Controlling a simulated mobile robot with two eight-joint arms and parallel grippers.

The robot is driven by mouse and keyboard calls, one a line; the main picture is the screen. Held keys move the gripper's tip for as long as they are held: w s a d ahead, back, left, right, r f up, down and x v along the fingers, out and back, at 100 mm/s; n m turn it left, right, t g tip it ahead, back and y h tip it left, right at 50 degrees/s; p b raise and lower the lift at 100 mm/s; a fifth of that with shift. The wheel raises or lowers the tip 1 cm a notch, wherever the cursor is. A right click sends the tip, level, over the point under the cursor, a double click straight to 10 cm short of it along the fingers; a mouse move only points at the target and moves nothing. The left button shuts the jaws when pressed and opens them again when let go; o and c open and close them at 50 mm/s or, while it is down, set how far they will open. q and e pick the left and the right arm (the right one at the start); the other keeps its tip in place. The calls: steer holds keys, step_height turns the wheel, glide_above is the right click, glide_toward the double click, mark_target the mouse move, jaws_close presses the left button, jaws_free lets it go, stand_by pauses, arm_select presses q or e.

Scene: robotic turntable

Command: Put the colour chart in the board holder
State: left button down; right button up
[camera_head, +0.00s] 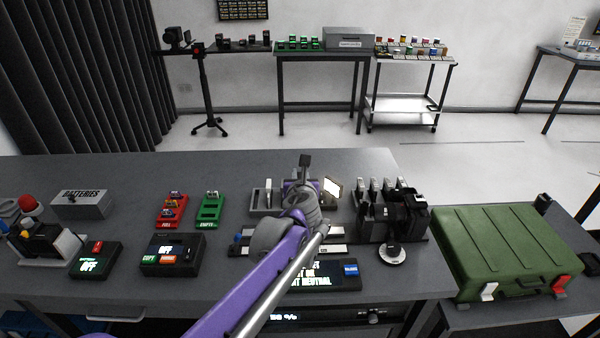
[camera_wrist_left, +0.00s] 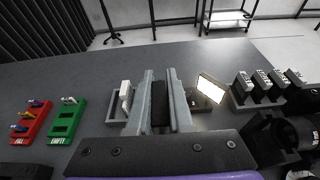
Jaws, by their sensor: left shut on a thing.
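My left gripper (camera_head: 305,178) is over the middle of the dark table. It also shows in the left wrist view (camera_wrist_left: 160,80), with its fingers closed around a dark, flat thing (camera_wrist_left: 160,108), seen nearly edge-on; this may be the colour chart, but no colour patches show. To its left a low dark frame (camera_head: 256,203) holds an upright pale board (camera_head: 268,190). To its right a bright white panel (camera_head: 332,187) stands tilted on a dark base, also in the left wrist view (camera_wrist_left: 211,88). I cannot tell which frame is the board holder. My right gripper is out of view.
Several upright dark blocks (camera_head: 375,188) and a black camera-like device (camera_head: 404,220) stand close on the right. A red tray (camera_head: 171,211) and a green tray (camera_head: 211,207) lie to the left. A display box (camera_head: 325,274) is in front. The table's back left is clear.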

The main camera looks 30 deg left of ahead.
arm_select(q)
steer(key=shift+f+b, duration=1.05)
steer(key=shift+f, duration=0.85)
steer(key=shift+f+b, duration=1.3)
steer(key=shift+f, duration=0.75)
steer(key=c, duration=0.7)
jaws_free()
steer(key=shift+c, duration=0.2)
steer(key=shift+s+d, duration=0.1)
steer(key=p+v, duration=0.1)
steer(key=v, duration=0.9)
steer(key=shift+s+r, duration=0.15)
steer(key=shift+s, duration=0.15)
